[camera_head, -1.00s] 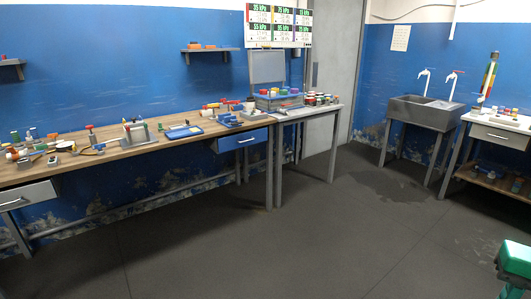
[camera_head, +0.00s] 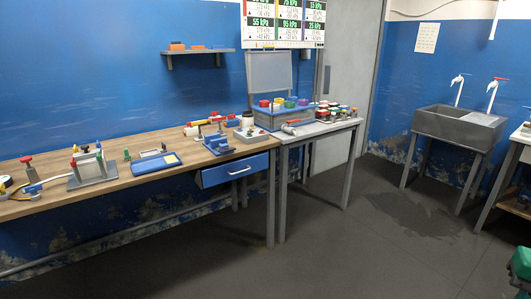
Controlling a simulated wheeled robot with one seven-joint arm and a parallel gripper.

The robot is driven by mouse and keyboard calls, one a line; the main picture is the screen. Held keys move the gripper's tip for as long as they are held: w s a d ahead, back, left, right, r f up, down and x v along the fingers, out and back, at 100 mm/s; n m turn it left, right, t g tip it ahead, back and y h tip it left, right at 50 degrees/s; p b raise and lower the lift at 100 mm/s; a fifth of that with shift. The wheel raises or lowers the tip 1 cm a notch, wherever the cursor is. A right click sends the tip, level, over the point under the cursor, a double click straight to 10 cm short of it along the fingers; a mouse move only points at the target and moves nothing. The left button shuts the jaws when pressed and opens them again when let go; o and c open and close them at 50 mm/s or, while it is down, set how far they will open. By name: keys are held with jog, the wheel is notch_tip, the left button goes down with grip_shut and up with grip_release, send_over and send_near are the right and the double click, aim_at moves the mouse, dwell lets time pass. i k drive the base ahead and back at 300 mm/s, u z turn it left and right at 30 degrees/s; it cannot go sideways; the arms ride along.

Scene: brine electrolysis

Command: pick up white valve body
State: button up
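I cannot pick out the white valve body for certain at this distance. A small white cylindrical piece (camera_head: 247,119) stands near the right end of the long wooden bench (camera_head: 140,190). A whitish fitting with red parts (camera_head: 192,130) lies to its left on the same bench. A pale fitting with a red part (camera_head: 289,129) lies near the front edge of the grey side table (camera_head: 325,130). My gripper is not in view.
A blue tray (camera_head: 219,145), clamp fixture (camera_head: 88,166) and other parts crowd the bench. An open blue drawer (camera_head: 235,171) juts from its front. A grey sink (camera_head: 455,125) stands at right, a green stool (camera_head: 522,263) at lower right. The floor (camera_head: 300,260) ahead is clear.

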aim_at(190, 131)
jog(key=u, duration=0.15)
jog(key=i, duration=1.35)
jog(key=u, duration=0.75)
jog(key=i, duration=1.2)
jog(key=u, duration=0.95)
jog(key=i, duration=1)
jog(key=u, duration=0.45)
